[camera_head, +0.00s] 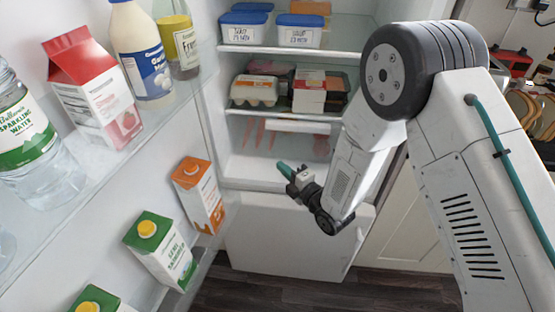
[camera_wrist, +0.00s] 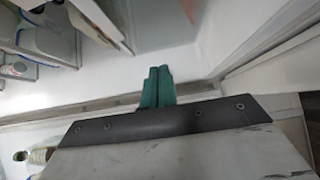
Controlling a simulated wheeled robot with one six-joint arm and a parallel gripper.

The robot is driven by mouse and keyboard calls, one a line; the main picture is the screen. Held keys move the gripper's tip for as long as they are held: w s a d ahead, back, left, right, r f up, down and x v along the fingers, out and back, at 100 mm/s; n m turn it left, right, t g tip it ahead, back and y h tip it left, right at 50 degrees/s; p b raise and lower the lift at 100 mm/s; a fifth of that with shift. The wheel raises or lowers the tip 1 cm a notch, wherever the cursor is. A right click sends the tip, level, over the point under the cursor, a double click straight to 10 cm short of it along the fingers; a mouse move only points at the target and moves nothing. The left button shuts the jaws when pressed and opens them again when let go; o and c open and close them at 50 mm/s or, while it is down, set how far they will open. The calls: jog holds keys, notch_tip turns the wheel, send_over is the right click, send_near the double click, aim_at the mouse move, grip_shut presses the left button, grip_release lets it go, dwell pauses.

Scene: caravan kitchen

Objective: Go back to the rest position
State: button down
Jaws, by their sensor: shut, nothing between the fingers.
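My gripper (camera_head: 285,169) reaches into the open fridge in the head view, at the height of its lower compartment and above the white drawer front (camera_head: 292,235). In the wrist view its teal fingers (camera_wrist: 157,86) lie side by side, shut and empty. My arm comes in from the right and bends down towards the fridge opening. The arm hides part of the fridge's right side.
The open fridge door on the left holds a red-topped carton (camera_head: 95,90), a water bottle (camera_head: 35,130), an orange carton (camera_head: 198,193) and a green carton (camera_head: 160,248). Fridge shelves hold blue-lidded tubs (camera_head: 300,30) and an egg box (camera_head: 255,90). Dark floor (camera_head: 250,292) shows below.

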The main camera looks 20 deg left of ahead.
jog(key=shift+s+d, duration=0.2)
jog(key=shift+d, duration=0.1)
jog(key=f+m+h, duration=0.1)
jog(key=f, duration=0.1)
jog(key=d+f+m+g+h, duration=0.1)
jog(key=f, duration=0.2)
jog(key=d+f+m+h, duration=0.1)
jog(key=f, duration=0.1)
jog(key=shift+s+f+m+g+h, duration=0.2)
jog(key=shift+s+m+g+h, duration=0.1)
jog(key=shift+s+h, duration=0.1)
jog(key=shift+s+d+f+m+g+h, duration=0.2)
jog(key=shift+d+f+m+g+h, duration=0.3)
jog(key=shift+d+f+m+h, duration=0.45)
jog(key=s+d+r+m+g+h, duration=0.2)
jog(key=d+r+m+h, duration=0.3)
jog(key=d, duration=0.5)
jog(key=s+d+r+m+g+h, duration=0.15)
jog(key=d+r+m+h, duration=0.25)
jog(key=d+r+m, duration=0.55)
jog(key=s+d+r+m+g, duration=0.1)
jog(key=s+d+r+m, duration=0.8)
jog(key=s+d+r, duration=1.3)
notch_tip(320, 180, up, 2)
jog(key=shift+s+d+r+m+g+h, duration=0.2)
jog(key=shift+s+r+m+g+h, duration=0.05)
jog(key=shift+m+g+h, duration=0.15)
